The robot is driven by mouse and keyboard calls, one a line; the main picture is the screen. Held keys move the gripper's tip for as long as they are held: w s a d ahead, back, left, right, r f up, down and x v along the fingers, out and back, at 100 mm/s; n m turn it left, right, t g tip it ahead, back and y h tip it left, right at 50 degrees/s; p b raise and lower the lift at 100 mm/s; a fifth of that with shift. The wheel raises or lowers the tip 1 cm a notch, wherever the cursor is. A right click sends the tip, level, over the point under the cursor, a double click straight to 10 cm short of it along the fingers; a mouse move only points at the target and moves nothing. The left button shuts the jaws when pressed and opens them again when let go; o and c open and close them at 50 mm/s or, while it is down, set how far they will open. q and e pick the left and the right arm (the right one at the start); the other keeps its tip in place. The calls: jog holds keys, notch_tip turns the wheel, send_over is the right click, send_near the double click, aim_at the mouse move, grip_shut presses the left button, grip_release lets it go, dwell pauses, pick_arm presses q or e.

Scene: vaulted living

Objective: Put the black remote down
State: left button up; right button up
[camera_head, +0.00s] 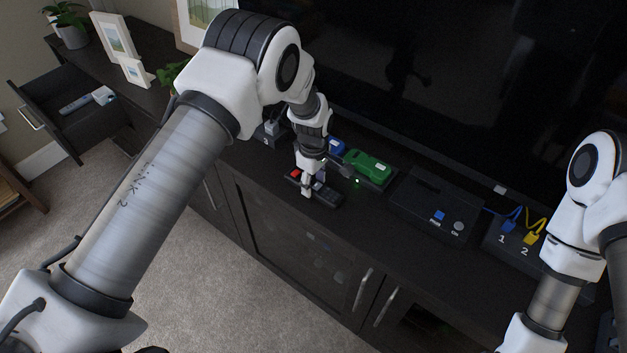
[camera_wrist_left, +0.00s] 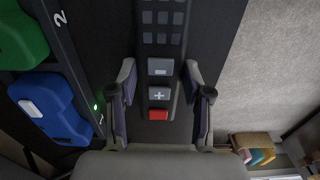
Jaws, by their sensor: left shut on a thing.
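The black remote (camera_head: 326,195) is at the front part of the dark cabinet top (camera_head: 375,215) in the head view. In the left wrist view the remote (camera_wrist_left: 162,42) shows a red button, plus and minus keys and a grid of dark keys. My left gripper (camera_head: 307,188) points down and is shut on the remote near its red-button end. Its fingers stand on both sides of the remote in the wrist view (camera_wrist_left: 160,82). I cannot tell whether the remote touches the cabinet top. My right arm (camera_head: 575,215) shows at the right; its gripper is not in view.
Behind the remote are a green object (camera_head: 367,166) and a blue object (camera_head: 336,146) in a dark holder. A black box (camera_head: 437,205) with a blue button is to the right, then blue (camera_head: 511,222) and yellow (camera_head: 533,235) plugs. An open drawer (camera_head: 75,115) is far left.

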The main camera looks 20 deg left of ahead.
aim_at(314, 185)
pick_arm(q)
jog(key=shift+f, duration=0.15)
jog(key=o, duration=1.2)
notch_tip(314, 185, up, 12)
jog(key=shift+r+b, duration=0.2)
jog(key=shift+b, duration=0.15)
